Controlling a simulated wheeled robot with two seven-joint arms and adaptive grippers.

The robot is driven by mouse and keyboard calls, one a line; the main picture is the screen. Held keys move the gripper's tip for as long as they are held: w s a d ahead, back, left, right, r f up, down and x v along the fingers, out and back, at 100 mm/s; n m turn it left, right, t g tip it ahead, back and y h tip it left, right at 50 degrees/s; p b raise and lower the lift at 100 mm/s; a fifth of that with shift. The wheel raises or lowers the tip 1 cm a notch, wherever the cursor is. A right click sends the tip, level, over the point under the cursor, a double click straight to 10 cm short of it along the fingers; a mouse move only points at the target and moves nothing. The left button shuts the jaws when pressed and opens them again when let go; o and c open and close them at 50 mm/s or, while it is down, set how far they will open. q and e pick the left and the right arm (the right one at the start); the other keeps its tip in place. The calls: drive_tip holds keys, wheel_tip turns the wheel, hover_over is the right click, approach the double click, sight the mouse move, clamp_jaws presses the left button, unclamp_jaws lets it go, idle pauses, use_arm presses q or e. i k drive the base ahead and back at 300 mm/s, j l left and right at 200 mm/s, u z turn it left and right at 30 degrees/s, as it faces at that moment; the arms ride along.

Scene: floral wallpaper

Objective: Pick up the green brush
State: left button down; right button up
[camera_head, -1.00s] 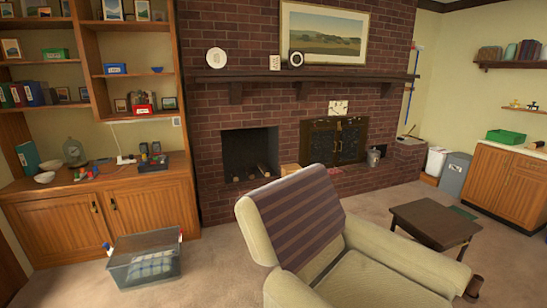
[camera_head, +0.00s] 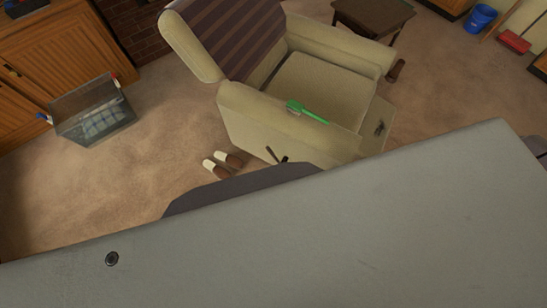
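The green brush (camera_head: 312,114) lies on the near armrest of the beige armchair (camera_head: 321,82). Its head is toward the left and its handle points right, slightly down in the picture. Neither of my grippers shows in the head view, so I cannot tell how they stand relative to the brush. A large grey surface close to the camera hides the lower half of the view.
A pair of slippers (camera_head: 222,164) lies on the carpet left of the armchair. A clear bin (camera_head: 95,115) with checked cloth stands by the wooden cabinet (camera_head: 50,45). A dark small table (camera_head: 373,15) and blue bucket (camera_head: 481,18) are behind. Carpet between bin and armchair is clear.

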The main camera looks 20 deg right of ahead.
sight(308, 114)
drive_tip(key=z, duration=1.45)
